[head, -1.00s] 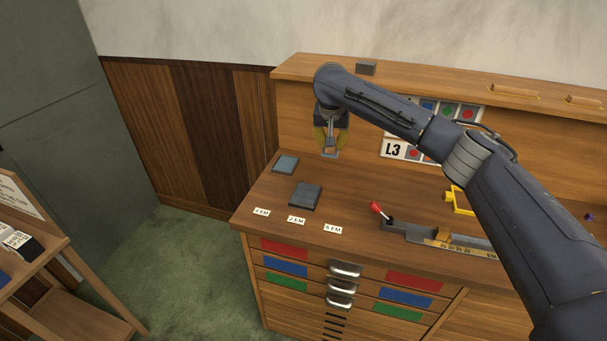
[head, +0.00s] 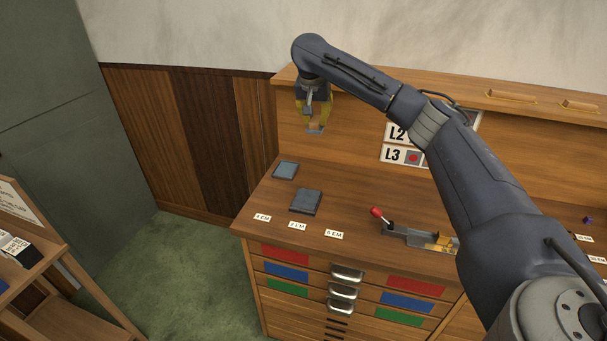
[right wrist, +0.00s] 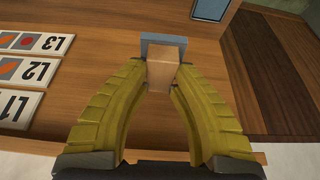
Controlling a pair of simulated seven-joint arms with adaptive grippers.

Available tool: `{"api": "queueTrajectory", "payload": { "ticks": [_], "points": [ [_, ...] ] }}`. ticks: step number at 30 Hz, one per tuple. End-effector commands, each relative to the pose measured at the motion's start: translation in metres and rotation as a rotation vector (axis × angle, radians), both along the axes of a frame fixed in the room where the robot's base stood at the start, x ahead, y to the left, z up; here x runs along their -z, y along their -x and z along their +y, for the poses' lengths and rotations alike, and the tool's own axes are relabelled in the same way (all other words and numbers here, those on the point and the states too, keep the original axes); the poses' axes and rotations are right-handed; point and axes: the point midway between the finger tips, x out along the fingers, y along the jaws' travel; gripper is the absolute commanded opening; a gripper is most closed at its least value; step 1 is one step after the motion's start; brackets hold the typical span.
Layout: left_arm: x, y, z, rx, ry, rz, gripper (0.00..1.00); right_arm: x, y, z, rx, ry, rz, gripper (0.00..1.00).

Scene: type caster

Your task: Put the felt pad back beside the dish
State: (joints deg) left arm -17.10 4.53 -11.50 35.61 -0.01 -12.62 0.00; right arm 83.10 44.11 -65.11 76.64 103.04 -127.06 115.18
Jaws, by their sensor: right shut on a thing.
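My right gripper (head: 314,122) is shut on the felt pad (head: 315,131), a small wooden block with a blue-grey plate at its end. It is held above the back left of the cabinet top. In the right wrist view the yellow fingers (right wrist: 162,70) close on the wooden part, and the blue-grey plate (right wrist: 163,42) sticks out past them. The dish (head: 285,169), shallow and square with a blue-grey inside and dark rim, lies at the cabinet's left edge. It also shows at the top of the right wrist view (right wrist: 210,9). My left gripper is not in view.
A dark square slab (head: 305,201) lies in front of the dish. White EM labels (head: 298,225) line the front edge. A red-knobbed tool (head: 400,231) lies to the right. L2 and L3 cards (head: 398,154) stand at the back panel, partly behind my arm.

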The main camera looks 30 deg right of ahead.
Motion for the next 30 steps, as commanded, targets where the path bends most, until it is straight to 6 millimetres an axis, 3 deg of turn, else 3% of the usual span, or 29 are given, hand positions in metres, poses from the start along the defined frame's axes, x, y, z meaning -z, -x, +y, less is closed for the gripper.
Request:
{"api": "queueTrajectory", "payload": {
  "ticks": [12, 18, 22, 30],
  "points": [
    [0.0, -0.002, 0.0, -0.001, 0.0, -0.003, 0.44, 0.091, 0.001, 0.0, 0.005, 0.0, 0.003, 0.0],
    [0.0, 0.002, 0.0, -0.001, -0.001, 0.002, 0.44, 0.127, 0.0, 0.0, 0.005, -0.001, 0.001, 0.0],
    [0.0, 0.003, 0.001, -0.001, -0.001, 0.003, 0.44, 0.141, 0.0, 0.0, 0.004, 0.0, 0.0, 0.0],
    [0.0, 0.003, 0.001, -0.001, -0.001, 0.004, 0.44, 0.152, 0.0, 0.0, 0.004, 0.0, -0.001, 0.0]
  ]
}}
